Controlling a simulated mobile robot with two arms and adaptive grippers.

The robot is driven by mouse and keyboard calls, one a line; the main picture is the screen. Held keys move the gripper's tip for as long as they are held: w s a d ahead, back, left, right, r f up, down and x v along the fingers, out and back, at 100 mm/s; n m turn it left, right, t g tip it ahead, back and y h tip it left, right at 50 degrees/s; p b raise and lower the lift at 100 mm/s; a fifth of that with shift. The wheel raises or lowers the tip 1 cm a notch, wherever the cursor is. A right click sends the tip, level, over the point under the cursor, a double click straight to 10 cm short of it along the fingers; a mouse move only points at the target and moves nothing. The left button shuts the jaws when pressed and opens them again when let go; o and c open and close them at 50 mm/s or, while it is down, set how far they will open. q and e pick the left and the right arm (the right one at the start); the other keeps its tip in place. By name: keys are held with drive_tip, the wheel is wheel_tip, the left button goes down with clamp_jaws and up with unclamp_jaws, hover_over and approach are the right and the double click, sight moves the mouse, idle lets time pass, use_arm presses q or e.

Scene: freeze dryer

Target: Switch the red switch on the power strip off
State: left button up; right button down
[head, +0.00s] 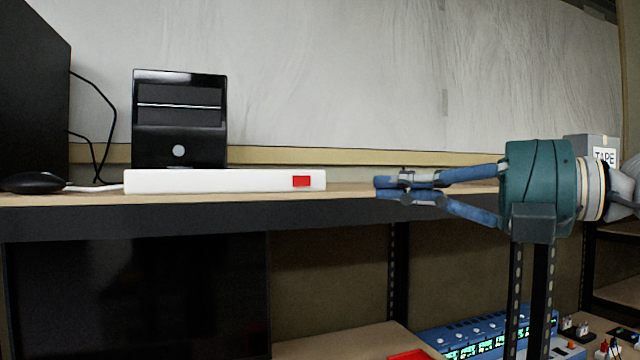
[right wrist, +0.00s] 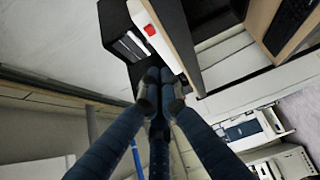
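The white power strip (head: 210,181) lies along the front edge of the shelf in the head view. Its red switch (head: 301,181) is on the front face near the right end; I cannot tell its on or off position. In the right wrist view the red switch (right wrist: 150,30) shows on the strip (right wrist: 163,46), beyond the fingertips. My right gripper (head: 382,188) points left from the right side, at about the strip's height and apart from its right end. Its fingertips (right wrist: 159,76) are together with nothing between them. My left gripper is not in view.
A black box-shaped device (head: 179,120) stands behind the strip. A black mouse (head: 36,182) and a dark monitor-like panel (head: 32,90) are at the left. The shelf (head: 345,189) is clear right of the strip. A tape box (head: 592,150) is far right.

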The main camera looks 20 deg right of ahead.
drive_tip(key=shift+w+a, duration=0.1)
drive_tip(key=shift+w, duration=0.05)
drive_tip(key=p, duration=0.6)
approach(294, 183)
drive_tip(key=w+a, duration=0.2)
drive_tip(key=a, duration=0.2)
drive_tip(key=shift+w+d+p, duration=0.15)
drive_tip(key=shift+w+p, duration=0.1)
drive_tip(key=shift+w, duration=0.25)
drive_tip(key=shift+w+d+p, duration=0.2)
drive_tip(key=shift+w+p, duration=0.05)
drive_tip(key=shift+w, duration=0.25)
